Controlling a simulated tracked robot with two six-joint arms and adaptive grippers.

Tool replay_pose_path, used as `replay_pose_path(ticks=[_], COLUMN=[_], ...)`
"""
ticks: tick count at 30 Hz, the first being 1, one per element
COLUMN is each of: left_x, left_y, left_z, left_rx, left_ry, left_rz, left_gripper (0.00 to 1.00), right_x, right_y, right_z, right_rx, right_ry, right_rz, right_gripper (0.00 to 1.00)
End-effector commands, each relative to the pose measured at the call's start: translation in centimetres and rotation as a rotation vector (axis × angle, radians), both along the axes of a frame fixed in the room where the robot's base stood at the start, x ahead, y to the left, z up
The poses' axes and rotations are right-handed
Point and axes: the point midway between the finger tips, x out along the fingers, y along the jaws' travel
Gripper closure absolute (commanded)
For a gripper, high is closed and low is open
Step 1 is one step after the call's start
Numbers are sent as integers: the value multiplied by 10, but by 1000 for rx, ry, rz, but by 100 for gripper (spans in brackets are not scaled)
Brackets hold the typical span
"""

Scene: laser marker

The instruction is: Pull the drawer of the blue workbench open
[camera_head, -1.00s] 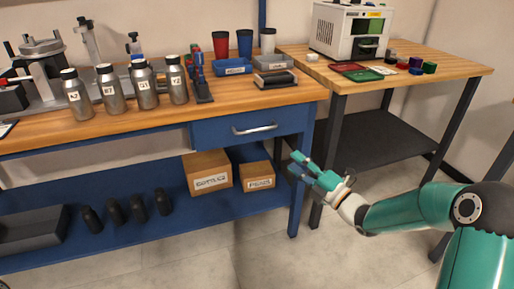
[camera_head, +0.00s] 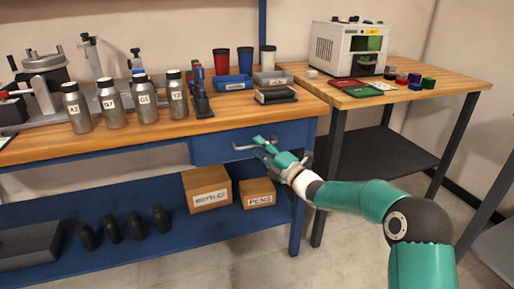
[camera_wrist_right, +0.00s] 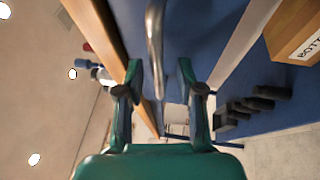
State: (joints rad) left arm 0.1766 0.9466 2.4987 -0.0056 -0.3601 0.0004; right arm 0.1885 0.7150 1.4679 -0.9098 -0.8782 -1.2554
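The blue workbench's drawer (camera_head: 212,151) sits under the wooden top at its right end, its front looking flush with the frame. Its silver bar handle (camera_head: 241,148) is partly hidden by my right gripper (camera_head: 261,144), which is at the handle's right part. In the right wrist view the handle (camera_wrist_right: 154,35) runs between the two spread fingers of my right gripper (camera_wrist_right: 160,70), with gaps on both sides. The gripper is open and holds nothing. My left gripper is not in view.
Several silver bottles (camera_head: 112,108) and a blue tray (camera_head: 234,84) stand on the workbench top. Cardboard boxes (camera_head: 207,189) sit on the lower shelf. A second table (camera_head: 440,98) with a white machine (camera_head: 345,47) stands to the right. The floor before the drawer looks clear.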

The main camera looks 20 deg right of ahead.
Motion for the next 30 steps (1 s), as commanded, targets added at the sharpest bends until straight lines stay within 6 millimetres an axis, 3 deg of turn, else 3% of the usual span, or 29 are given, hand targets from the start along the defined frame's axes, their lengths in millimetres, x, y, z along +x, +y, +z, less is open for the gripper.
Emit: replay_pose_path(ticks=[5, 14, 21, 30], left_x=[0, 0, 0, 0], left_y=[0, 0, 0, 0], left_z=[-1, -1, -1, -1], left_rx=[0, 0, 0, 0], left_ry=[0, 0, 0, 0], left_rz=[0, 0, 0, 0], left_gripper=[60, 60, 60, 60], right_x=[11, 12, 12, 12], right_y=[5, 6, 5, 5], right_z=[2, 2, 2, 1], right_rx=[0, 0, 0, 0], right_ry=[-1, 1, 1, 3], right_rz=[0, -1, -1, -2], right_gripper=[63, 63, 100, 100])
